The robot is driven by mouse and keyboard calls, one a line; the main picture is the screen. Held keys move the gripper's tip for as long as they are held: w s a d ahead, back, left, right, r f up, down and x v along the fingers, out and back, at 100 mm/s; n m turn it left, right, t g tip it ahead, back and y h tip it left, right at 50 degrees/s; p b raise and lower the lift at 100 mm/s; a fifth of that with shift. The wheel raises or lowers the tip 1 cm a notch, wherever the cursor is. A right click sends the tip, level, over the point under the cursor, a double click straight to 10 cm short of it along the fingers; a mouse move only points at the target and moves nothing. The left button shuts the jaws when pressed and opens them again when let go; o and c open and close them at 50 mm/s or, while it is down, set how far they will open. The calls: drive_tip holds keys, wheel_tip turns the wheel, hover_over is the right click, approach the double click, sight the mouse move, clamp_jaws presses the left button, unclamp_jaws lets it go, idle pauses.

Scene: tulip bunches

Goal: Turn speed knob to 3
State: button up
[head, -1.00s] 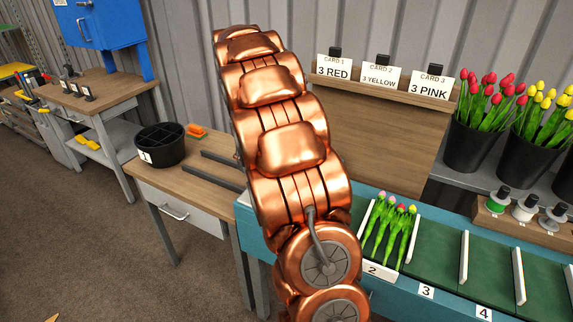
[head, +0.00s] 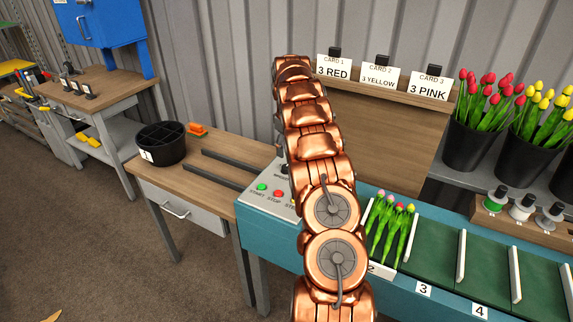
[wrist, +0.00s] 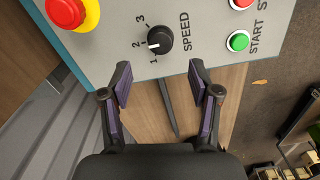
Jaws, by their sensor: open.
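The black speed knob (wrist: 160,41) is on the grey control panel (wrist: 110,48) in the wrist view, beside the SPEED label and the numbers 1, 2 and 3. Its white mark points toward the 2. My gripper (wrist: 160,76) is open and empty, with its two fingertips apart on the near side of the knob and not around it.
A red button on a yellow base (wrist: 68,12) and a green START button (wrist: 238,41) flank the knob. Tulips lie in slot 2 of the conveyor (head: 432,250). A black divided bucket (head: 162,150) stands on the wooden table (head: 190,188) at left.

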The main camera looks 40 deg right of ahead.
sight(286, 167)
drive_tip(key=shift+f+p, duration=1.4)
drive_tip(key=shift+f, duration=2.4)
drive_tip(key=shift+c, duration=0.3)
drive_tip(key=c, duration=1.1)
